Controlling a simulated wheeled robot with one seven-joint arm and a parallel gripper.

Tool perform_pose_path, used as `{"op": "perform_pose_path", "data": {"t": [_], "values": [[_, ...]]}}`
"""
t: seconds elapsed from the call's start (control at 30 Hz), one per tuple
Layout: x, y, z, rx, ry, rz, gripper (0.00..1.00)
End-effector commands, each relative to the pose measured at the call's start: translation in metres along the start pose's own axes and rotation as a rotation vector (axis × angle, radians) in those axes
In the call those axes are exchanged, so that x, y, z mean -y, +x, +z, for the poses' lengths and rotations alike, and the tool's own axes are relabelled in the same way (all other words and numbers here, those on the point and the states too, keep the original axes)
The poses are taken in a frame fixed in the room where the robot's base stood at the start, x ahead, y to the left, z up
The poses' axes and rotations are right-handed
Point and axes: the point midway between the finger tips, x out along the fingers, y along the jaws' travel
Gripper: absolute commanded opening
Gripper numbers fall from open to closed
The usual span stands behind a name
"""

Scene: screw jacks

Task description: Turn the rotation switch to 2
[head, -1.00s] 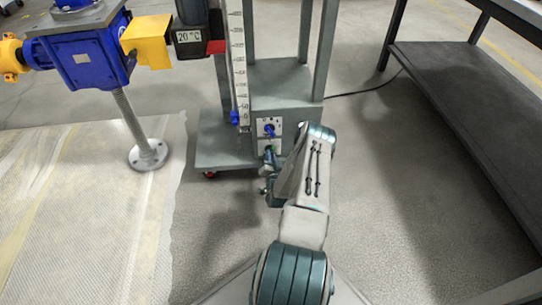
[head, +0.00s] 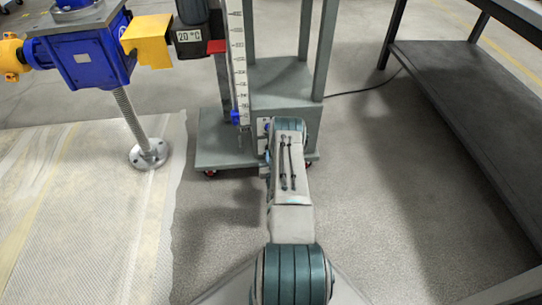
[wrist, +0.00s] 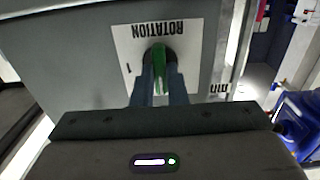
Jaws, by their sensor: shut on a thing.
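The rotation switch (wrist: 158,58) is a green handle on a white plate (wrist: 196,42) with the word ROTATION, upside down in the wrist view. A single mark like a 1 is at the plate's left; I cannot see a 2. The handle stands nearly upright in the picture. My gripper (wrist: 159,78) has its two dark blue fingers on either side of the handle, shut on it. In the head view the gripper and switch are hidden behind my arm; only a sliver of the panel (head: 262,127) shows.
The panel sits on a grey wheeled stand (head: 285,85) with a vertical scale (head: 237,60). A blue screw jack (head: 95,60) stands at left, with a yellow block and a 20 °C display. A dark shelf (head: 450,100) is at right. The floor between is clear.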

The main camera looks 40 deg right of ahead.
Motion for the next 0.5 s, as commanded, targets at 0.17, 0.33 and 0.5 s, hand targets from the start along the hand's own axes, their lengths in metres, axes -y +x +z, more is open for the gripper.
{"op": "perform_pose_path", "data": {"t": [0.17,0.33,0.5], "values": [[0.0004,-0.0007,0.001,0.003,-0.009,-0.001,0.0],[0.0004,-0.0008,0.0012,0.003,-0.009,-0.001,0.0],[0.0004,-0.0008,0.0012,0.003,-0.008,-0.001,0.35]]}}
